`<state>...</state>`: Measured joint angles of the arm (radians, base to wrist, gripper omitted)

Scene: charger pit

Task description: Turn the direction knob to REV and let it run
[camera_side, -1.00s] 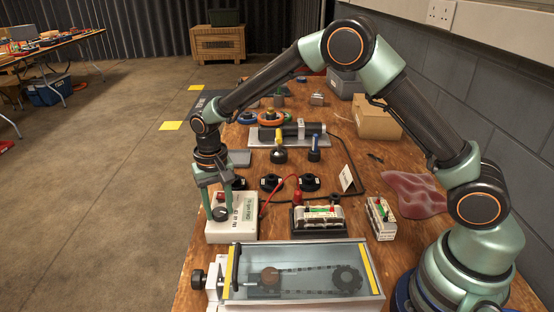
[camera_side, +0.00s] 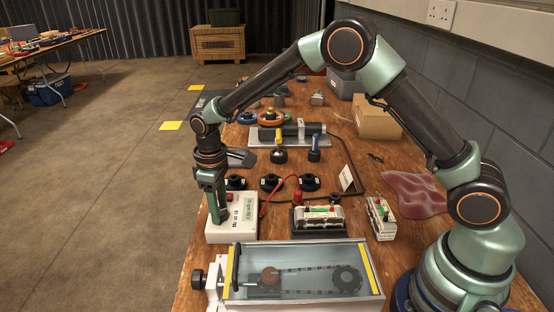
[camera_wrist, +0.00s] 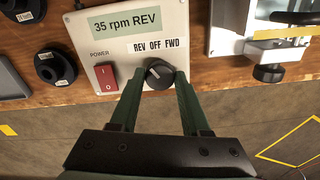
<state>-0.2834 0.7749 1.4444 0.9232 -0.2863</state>
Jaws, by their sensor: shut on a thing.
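The white control box (camera_side: 222,236) stands at the near left of the bench. In the wrist view its display (camera_wrist: 117,26) reads "35 rpm REV". The dark round direction knob (camera_wrist: 159,74) sits below the REV OFF FWD label (camera_wrist: 159,45). My gripper (camera_wrist: 158,80) has its green fingers on either side of the knob and is shut on it. The knob's pointer is hard to read. A red power rocker switch (camera_wrist: 105,77) is left of the knob. In the side view my gripper (camera_side: 219,222) points down onto the box and hides the knob.
A clear-covered chain drive (camera_side: 300,272) lies in front of the box. Black round parts (camera_side: 271,183) stand behind it, and a red cable (camera_side: 275,192) runs to the right. Terminal blocks (camera_side: 318,218) stand to the right. The bench's left edge is close.

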